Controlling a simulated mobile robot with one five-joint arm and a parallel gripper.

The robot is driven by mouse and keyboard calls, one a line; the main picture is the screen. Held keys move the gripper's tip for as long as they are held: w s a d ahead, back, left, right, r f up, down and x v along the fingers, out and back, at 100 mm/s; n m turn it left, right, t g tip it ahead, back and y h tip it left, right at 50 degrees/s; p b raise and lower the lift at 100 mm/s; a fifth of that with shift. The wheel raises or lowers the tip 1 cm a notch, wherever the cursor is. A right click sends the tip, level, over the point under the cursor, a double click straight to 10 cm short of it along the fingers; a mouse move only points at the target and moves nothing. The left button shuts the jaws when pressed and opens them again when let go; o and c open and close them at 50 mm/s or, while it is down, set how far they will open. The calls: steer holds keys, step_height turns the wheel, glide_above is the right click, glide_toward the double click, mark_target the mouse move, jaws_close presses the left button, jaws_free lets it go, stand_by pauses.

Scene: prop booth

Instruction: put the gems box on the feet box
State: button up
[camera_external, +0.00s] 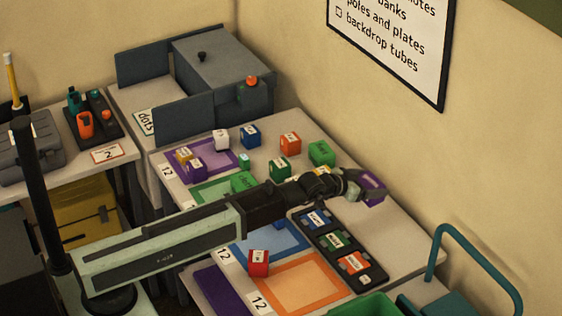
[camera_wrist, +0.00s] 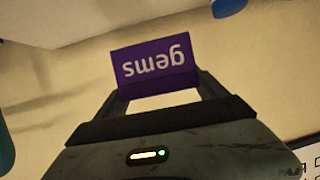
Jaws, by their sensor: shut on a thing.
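The gems box (camera_wrist: 157,66) is purple with white lettering, which reads upside down in the wrist view. My gripper (camera_wrist: 160,88) is shut on it, with a finger at each side. In the external view the purple gems box (camera_external: 372,188) is at the end of my outstretched arm, over the right side of the table and apart from the other boxes. My gripper (camera_external: 360,184) partly covers it there. I cannot tell which box is the feet box, as the labels are too small to read.
Coloured boxes stand on the table, among them a green one (camera_external: 321,152), an orange one (camera_external: 290,143), a blue one (camera_external: 250,135) and a red one (camera_external: 258,263). A black tray (camera_external: 374,279) holds labelled pieces. A grey cabinet (camera_external: 215,70) stands behind. The table's right side is mostly clear.

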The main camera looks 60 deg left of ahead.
mark_target(322, 149)
steer(key=s+a+n+y, duration=0.1)
steer(key=s+a, duration=0.3)
steer(key=a, duration=0.5)
steer(key=s+a+r+n+y+p, duration=0.15)
steer(key=s+a, duration=0.25)
steer(key=a, duration=0.4)
steer(key=s+a+n+y, duration=0.2)
steer(key=s+a, duration=0.2)
steer(key=a, duration=0.5)
steer(key=shift+m+g+h, duration=0.25)
steer(key=shift+g+h, duration=0.1)
steer(key=shift+g, duration=0.05)
steer(key=w+a, duration=0.1)
steer(key=w, duration=0.4)
steer(key=w+a+f+b, duration=0.1)
steer(key=w+a, duration=0.1)
steer(key=w, duration=0.2)
steer(key=w+a+b, duration=0.1)
steer(key=w+a, duration=0.1)
steer(key=w, duration=0.3)
steer(key=shift+w+a+f, duration=0.15)
steer(key=shift+w+f, duration=0.15)
steer(key=shift+f, duration=0.1)
